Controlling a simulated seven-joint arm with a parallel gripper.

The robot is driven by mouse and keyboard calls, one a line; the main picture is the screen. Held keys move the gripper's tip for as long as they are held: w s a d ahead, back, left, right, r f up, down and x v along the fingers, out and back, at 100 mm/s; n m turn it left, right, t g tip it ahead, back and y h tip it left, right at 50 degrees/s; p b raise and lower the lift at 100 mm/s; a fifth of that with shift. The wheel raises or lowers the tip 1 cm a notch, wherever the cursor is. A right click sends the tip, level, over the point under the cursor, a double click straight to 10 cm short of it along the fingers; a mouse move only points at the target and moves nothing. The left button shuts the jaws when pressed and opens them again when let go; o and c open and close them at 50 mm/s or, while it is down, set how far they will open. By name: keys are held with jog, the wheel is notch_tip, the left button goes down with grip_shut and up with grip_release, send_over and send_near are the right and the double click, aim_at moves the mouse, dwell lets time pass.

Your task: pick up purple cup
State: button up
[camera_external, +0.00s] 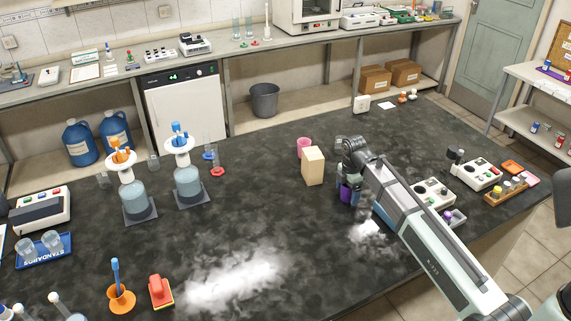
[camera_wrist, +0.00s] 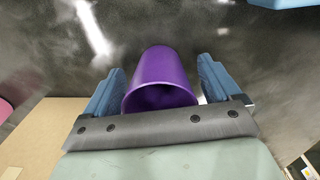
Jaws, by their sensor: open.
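The purple cup (camera_wrist: 162,75) lies between the two blue fingers of my gripper (camera_wrist: 160,85) in the wrist view, with its open rim towards the camera. Small gaps show between the cup and the fingers, so my gripper is open around it. In the external view the purple cup (camera_external: 345,194) shows below my gripper (camera_external: 347,188) on the dark bench, partly hidden by the fingers.
To the right are a grey instrument (camera_external: 433,192) and small trays. White powder (camera_external: 235,278) covers the bench in front. Open bench lies left of the block.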

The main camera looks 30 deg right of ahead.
jog(key=shift+c, duration=0.2)
jog(key=c, duration=1)
jog(key=shift+r, duration=0.1)
jog(key=shift+c, duration=0.2)
